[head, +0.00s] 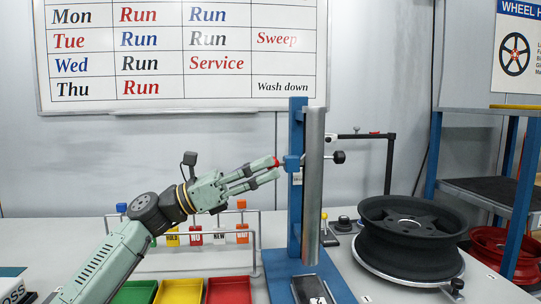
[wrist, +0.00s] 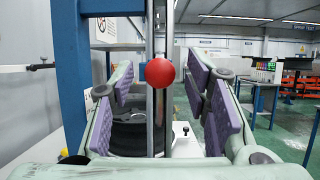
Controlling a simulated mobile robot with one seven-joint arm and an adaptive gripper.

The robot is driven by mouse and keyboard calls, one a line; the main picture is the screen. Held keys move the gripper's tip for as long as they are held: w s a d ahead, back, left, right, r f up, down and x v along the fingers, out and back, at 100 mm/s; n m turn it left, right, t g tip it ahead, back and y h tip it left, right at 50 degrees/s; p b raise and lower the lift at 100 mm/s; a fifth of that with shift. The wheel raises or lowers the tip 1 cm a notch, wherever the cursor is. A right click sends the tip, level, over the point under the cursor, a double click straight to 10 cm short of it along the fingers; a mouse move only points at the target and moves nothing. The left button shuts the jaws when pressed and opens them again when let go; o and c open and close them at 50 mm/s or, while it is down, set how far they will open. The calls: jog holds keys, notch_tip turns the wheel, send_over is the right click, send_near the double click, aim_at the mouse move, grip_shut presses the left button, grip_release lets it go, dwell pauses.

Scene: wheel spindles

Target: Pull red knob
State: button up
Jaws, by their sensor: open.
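The red knob (wrist: 160,72) is a round ball in the middle of the wrist view, between my two open fingers in the picture. In the head view a small part of the red knob (head: 277,161) shows at my upper fingertip, beside the blue post; the rest is hidden. My gripper (head: 273,169) is open and reaches from the left toward the blue post. Its purple-padded fingers stand on both sides of the knob in the wrist view (wrist: 160,92), with gaps on each side. I cannot tell how deep the knob sits between them.
A blue post (head: 297,195) with a grey metal column (head: 313,190) stands on the bench beside my gripper. A dark wheel (head: 412,235) lies to the right. Green, yellow and red trays (head: 228,290) and a rail with tags (head: 195,236) are below my arm.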

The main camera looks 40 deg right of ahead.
jog(key=shift+x, duration=1.2)
jog(key=shift+c, duration=0.5)
grip_shut()
jog(key=shift+a, duration=0.1)
